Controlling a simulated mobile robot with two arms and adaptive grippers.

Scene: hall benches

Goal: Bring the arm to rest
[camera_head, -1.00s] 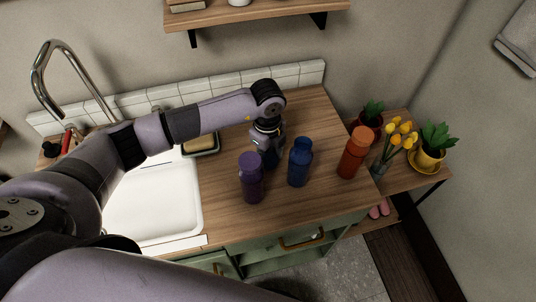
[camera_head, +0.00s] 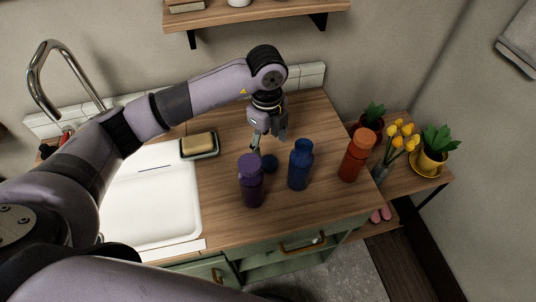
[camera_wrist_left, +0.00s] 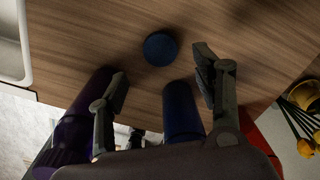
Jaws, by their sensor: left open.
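My left gripper (camera_head: 268,142) hangs over the counter behind the bottles, its fingers apart and empty. In the left wrist view its open fingers (camera_wrist_left: 160,70) stand to either side of a round blue lid (camera_wrist_left: 160,48). The lid (camera_head: 270,163) lies on the wooden counter below the gripper, apart from the fingers. A purple bottle (camera_head: 251,182) stands to the left and an orange bottle (camera_head: 355,157) to the right. My right gripper is not in view.
A white sink (camera_head: 150,210) with a tall faucet (camera_head: 42,75) is at the left. A soap dish with a sponge (camera_head: 199,144) sits beside it. Potted plants and yellow tulips (camera_head: 400,133) stand on a lower table at right. A shelf (camera_head: 255,14) hangs above.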

